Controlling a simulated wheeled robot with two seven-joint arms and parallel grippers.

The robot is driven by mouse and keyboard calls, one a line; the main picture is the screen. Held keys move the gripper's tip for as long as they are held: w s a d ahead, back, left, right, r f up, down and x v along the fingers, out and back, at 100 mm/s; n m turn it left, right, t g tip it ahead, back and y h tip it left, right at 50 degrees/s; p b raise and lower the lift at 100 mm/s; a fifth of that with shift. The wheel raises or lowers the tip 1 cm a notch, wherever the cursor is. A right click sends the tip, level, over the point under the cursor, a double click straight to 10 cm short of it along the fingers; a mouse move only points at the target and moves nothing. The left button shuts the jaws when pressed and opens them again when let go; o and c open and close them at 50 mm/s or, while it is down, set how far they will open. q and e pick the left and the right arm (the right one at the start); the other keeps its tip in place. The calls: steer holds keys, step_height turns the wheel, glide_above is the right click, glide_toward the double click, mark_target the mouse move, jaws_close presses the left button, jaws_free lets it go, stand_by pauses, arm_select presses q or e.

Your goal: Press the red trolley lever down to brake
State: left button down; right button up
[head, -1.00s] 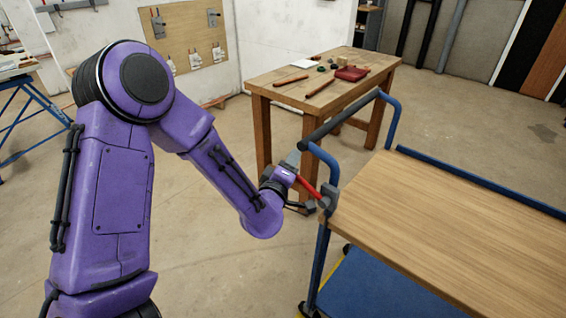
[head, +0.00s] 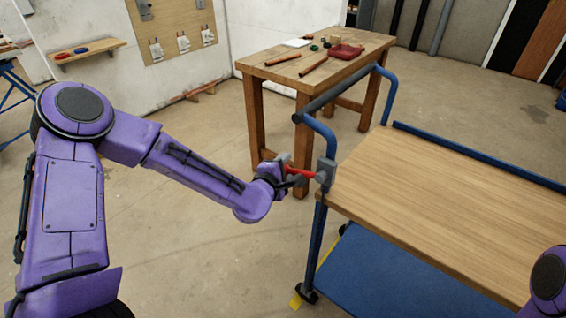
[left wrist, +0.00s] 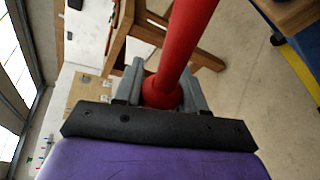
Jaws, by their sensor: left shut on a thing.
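The red lever (head: 303,173) sticks out leftward from a grey bracket (head: 326,172) at the near left corner of the trolley (head: 430,200). It lies close to level, its free end slightly higher. My left gripper (head: 286,171) is shut on the lever's outer end. In the left wrist view the lever (left wrist: 187,45) runs up and away from between the grey fingers of the left gripper (left wrist: 160,92), and its rounded red end sits between them. My right gripper is out of view.
The trolley has a wooden top, a blue push frame with a dark handle bar (head: 332,94), and a blue lower deck (head: 385,278). A wooden workbench (head: 330,60) with tools stands behind. Part of my right arm shows at lower right. Floor left of the trolley is clear.

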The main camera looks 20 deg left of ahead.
arm_select(q)
steer(key=shift+d+f+n, duration=0.2)
steer(key=shift+f+n, duration=0.1)
steer(key=shift+f, duration=0.1)
steer(key=shift+s, duration=0.1)
steer(key=c, duration=1)
jaws_free()
steer(key=p+v, duration=0.3)
steer(key=v, duration=0.7)
steer(key=shift+s+r, duration=0.1)
steer(key=shift+s, duration=0.1)
